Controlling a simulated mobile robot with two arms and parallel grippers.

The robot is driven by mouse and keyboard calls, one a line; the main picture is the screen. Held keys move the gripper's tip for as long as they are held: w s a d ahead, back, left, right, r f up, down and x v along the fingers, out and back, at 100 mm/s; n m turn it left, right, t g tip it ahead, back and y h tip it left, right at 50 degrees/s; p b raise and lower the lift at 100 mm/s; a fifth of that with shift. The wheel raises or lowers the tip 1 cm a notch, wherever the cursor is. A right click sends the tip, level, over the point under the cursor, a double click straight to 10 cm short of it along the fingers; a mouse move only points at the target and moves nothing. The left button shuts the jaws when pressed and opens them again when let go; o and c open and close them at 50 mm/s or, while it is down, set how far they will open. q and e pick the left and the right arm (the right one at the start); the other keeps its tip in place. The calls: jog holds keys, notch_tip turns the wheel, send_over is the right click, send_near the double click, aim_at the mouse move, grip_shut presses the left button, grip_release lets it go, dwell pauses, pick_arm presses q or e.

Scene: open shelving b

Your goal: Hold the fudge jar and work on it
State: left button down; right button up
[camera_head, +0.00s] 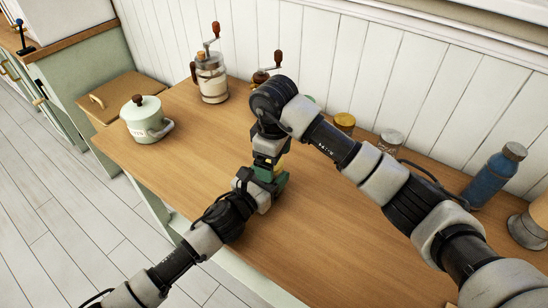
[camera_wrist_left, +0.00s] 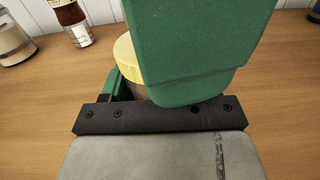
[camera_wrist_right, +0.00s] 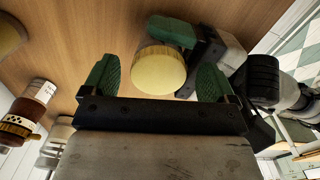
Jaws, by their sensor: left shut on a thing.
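The fudge jar has a yellow lid and stands largely hidden between my grippers; a sliver of it shows in the head view (camera_head: 280,163). In the left wrist view its lid (camera_wrist_left: 127,58) and a little of its side show behind a green finger. My left gripper (camera_head: 266,181) is shut on the jar from the side, low over the counter. My right gripper (camera_wrist_right: 155,82) is open above it. In the right wrist view the round lid (camera_wrist_right: 158,72) lies between the two green fingers, with a gap on each side.
The wooden counter (camera_head: 185,165) is clear at front left. A pale green pot (camera_head: 146,120), a glass grinder (camera_head: 210,80), a yellow-lidded jar (camera_head: 344,122), a grey-lidded jar (camera_head: 390,138) and a blue bottle (camera_head: 490,180) stand around. A white plank wall (camera_head: 350,65) runs behind.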

jog(key=shift+d, duration=0.1)
jog(key=shift+r, duration=2.2)
jog(key=shift+c, duration=0.2)
